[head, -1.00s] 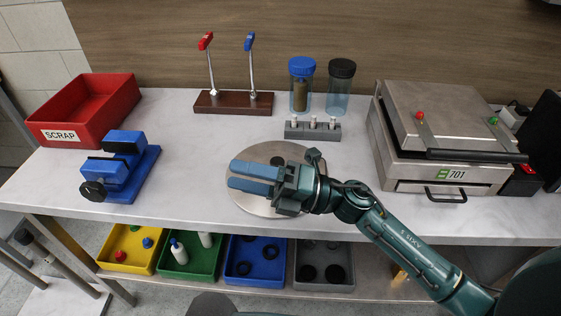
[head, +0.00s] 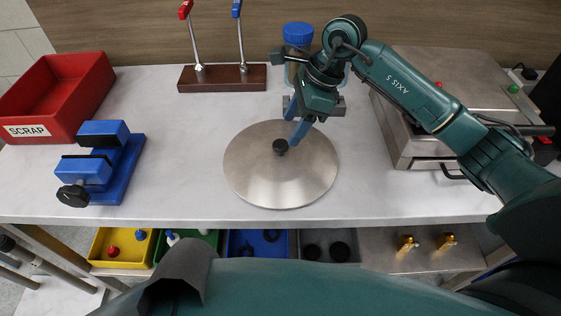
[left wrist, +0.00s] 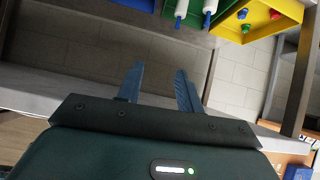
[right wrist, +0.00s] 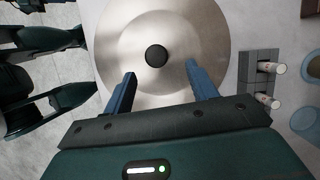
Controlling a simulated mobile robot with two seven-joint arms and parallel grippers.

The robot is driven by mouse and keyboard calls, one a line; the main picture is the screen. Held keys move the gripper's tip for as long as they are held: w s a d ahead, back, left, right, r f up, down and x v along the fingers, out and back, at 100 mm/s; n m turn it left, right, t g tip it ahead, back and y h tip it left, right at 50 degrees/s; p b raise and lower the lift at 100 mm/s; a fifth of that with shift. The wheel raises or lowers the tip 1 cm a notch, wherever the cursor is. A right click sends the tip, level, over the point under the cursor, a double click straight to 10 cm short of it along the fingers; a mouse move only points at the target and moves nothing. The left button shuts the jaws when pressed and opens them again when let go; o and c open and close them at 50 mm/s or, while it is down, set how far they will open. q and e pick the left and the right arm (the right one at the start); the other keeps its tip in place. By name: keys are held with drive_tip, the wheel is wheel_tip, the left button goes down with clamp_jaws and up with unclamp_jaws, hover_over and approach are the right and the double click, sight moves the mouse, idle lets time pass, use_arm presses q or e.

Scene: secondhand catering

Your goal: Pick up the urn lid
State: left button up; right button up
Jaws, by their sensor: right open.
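The urn lid (head: 270,180) is a round brushed-metal disc with a black knob (head: 280,147) in its middle. It lies flat on the worktop. My right gripper (head: 297,138) points down over the lid's far part, its fingers just beyond the knob. In the right wrist view the lid (right wrist: 165,25) fills the upper middle, the knob (right wrist: 156,56) lies ahead of the fingertips, and the gripper (right wrist: 160,82) is open and empty. My left gripper (left wrist: 158,85) is open and empty in the left wrist view, below the worktop's level near the shelf.
A blue vise (head: 100,165) and red scrap bin (head: 55,95) stand at the left. A lever stand (head: 222,77) is at the back, a metal press (head: 410,150) at the right. A grey block with pegs (right wrist: 258,85) lies beside the lid. Coloured bins (head: 120,262) sit below.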

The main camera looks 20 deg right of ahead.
sight(283, 143)
drive_tip(key=shift+s+b+x, duration=0.2)
drive_tip(key=shift+b+x, duration=0.85)
drive_tip(key=shift+x, duration=2.1)
drive_tip(key=shift+r, duration=0.1)
clamp_jaws()
